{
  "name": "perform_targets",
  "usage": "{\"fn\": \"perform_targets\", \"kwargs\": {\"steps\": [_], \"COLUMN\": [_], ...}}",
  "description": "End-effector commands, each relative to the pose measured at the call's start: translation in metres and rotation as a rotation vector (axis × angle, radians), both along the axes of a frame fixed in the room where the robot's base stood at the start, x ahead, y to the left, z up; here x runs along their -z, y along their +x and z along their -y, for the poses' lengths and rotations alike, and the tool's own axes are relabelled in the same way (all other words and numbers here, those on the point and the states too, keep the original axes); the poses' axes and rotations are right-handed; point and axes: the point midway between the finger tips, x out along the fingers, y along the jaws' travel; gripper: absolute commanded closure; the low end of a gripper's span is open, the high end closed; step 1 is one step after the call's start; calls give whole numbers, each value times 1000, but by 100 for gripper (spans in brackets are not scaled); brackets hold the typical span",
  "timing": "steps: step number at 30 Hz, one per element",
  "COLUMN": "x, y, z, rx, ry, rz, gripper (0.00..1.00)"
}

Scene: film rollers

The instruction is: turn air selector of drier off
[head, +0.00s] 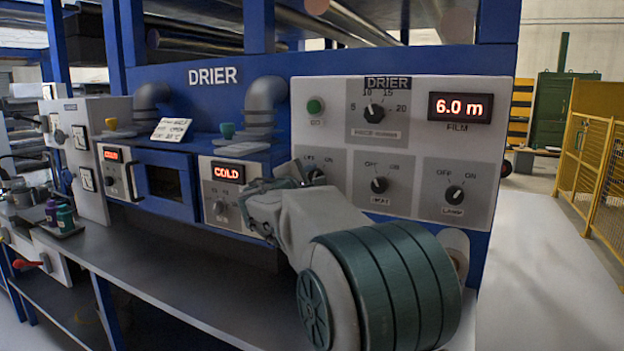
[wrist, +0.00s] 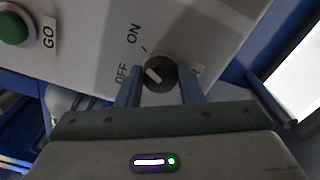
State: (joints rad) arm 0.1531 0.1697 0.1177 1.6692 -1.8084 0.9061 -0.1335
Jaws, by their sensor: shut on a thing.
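The air selector is a dark round knob (wrist: 160,71) with a white pointer mark, on the pale drier panel. In the wrist view its OFF label is at the left and its ON label above. The pointer leans to the upper left, roughly between the two labels. My gripper (wrist: 159,84) has one finger on each side of the knob and is shut on it. The right finger partly covers a label. In the head view the knob (head: 316,175) is partly hidden behind my gripper (head: 303,174), and its pointer cannot be read there.
The panel also carries a green GO button (head: 314,106), a film-speed dial (head: 374,113), a heat knob (head: 379,185), a lamp knob (head: 454,193) and a red 6.0 m display (head: 460,107). A COLD display (head: 228,173) is to the left. Yellow fencing (head: 590,165) stands at the right.

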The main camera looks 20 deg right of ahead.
Motion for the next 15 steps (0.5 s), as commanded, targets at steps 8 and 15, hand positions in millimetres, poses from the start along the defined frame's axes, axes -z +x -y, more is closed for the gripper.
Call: {"fn": "perform_targets", "kwargs": {"steps": [8,15], "x": [0,-1], "y": [0,1], "z": [-1,-1], "rx": [-2,-2], "ry": [-138,-278], "rz": [-180,-362], "gripper": [89,89]}}
